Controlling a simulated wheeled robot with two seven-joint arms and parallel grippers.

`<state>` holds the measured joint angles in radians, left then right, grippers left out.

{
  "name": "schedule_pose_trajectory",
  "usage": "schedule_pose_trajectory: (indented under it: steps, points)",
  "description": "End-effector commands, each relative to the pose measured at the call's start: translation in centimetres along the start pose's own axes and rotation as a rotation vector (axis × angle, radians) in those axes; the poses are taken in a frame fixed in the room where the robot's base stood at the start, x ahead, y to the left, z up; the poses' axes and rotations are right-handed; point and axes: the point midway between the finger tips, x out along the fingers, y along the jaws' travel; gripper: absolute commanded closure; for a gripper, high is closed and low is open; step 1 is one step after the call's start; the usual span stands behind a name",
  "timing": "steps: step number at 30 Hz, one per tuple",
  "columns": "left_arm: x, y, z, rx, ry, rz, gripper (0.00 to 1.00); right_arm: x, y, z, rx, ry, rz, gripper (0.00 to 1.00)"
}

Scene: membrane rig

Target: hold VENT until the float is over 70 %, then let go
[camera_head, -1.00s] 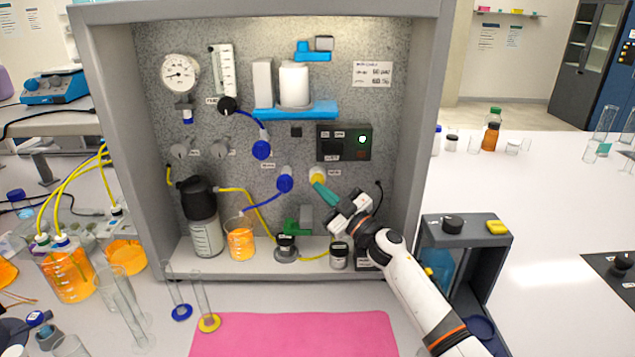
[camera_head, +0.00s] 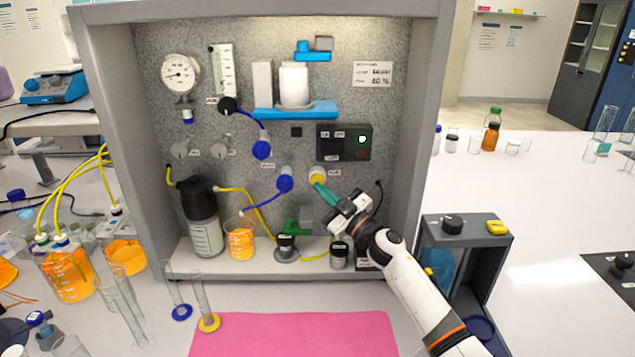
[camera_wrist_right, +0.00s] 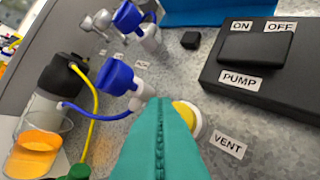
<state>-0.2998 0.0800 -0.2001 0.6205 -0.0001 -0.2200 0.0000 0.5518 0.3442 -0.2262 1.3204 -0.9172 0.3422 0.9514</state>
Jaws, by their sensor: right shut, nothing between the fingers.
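The VENT button (camera_head: 317,174) is a yellow cap in a pale ring on the speckled back panel. It also shows in the right wrist view (camera_wrist_right: 188,116), beside its VENT label (camera_wrist_right: 227,145). My right gripper (camera_head: 318,187) is shut and empty, its teal fingertips at the lower edge of the button. In the wrist view the fingers (camera_wrist_right: 160,135) cover part of the cap; I cannot tell whether it is pressed in. A white sign (camera_head: 372,74) has a lower line that looks like 60 %. A clear upright gauge tube (camera_head: 222,70) hangs at upper left; its float is too small to read. My left gripper is out of view.
The PUMP switch box (camera_head: 343,142) with a green light sits just above the button. Blue valve knobs (camera_head: 285,183) are close at its left. A dark-lidded jar (camera_head: 339,254) and a beaker of orange liquid (camera_head: 240,240) stand on the ledge below. A pink mat (camera_head: 290,335) lies in front.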

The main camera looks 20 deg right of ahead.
Motion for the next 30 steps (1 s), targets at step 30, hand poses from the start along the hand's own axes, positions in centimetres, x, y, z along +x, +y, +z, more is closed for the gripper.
schedule_pose_trajectory:
  steps: [30]
  points:
    - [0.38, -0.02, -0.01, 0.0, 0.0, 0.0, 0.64, 0.86, -0.62, -0.62, 0.0, 0.0, 0.0, 1.0]
